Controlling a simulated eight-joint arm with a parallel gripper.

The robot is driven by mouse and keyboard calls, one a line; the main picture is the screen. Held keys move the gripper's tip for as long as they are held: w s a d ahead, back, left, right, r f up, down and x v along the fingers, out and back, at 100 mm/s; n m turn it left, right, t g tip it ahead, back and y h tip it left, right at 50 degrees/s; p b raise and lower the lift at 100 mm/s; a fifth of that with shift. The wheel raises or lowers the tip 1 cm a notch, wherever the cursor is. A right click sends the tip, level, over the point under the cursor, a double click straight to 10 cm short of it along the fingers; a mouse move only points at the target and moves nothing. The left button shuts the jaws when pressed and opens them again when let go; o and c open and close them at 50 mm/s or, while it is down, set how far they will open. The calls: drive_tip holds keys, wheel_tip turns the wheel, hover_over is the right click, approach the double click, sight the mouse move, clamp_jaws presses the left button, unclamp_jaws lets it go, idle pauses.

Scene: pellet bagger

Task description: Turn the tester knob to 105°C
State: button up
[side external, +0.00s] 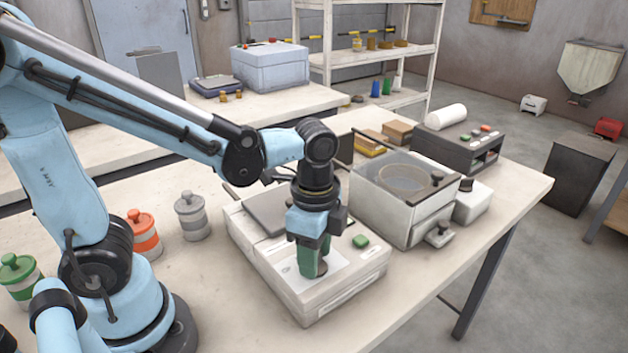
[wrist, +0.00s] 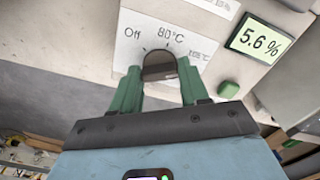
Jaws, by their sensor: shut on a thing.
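The tester (side external: 345,288) is a white box on the bench, with a dial panel on its top. Its dark round knob (wrist: 159,66) sits on the white panel, which also shows in the wrist view (wrist: 140,22). The panel is marked Off at left, 80°C at the top and a partly blurred 105°C at right. My gripper (wrist: 158,82) has its two green fingers on either side of the knob, shut on it. In the side view my gripper (side external: 312,262) points down onto the panel. I cannot tell which mark the knob points to.
A green button (wrist: 228,89) and a display (wrist: 258,39) reading 5.6 % lie right of the dial. Lidded jars (side external: 192,215) stand on the bench at left.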

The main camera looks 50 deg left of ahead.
drive_tip(key=o, duration=1.1)
drive_tip(key=shift+c, duration=0.2)
drive_tip(key=shift+r, duration=0.15)
wheel_tip(320, 180, up, 12)
drive_tip(key=a+f+n+t, duration=0.2)
drive_tip(key=n, duration=0.1)
drive_tip(key=a+f+n+t, duration=0.2)
drive_tip(key=n, duration=0.2)
drive_tip(key=w+a+f+n+t, duration=0.1)
drive_tip(key=a+f+n+t, duration=0.1)
drive_tip(key=n, duration=0.1)
drive_tip(key=shift+a+f+n, duration=0.1)
drive_tip(key=shift+a+n, duration=0.2)
drive_tip(key=shift+a, duration=0.05)
drive_tip(key=shift+w+a+f+n+t, duration=0.15)
drive_tip(key=shift+a+f+n+t, duration=0.2)
drive_tip(key=shift+n+t, duration=0.35)
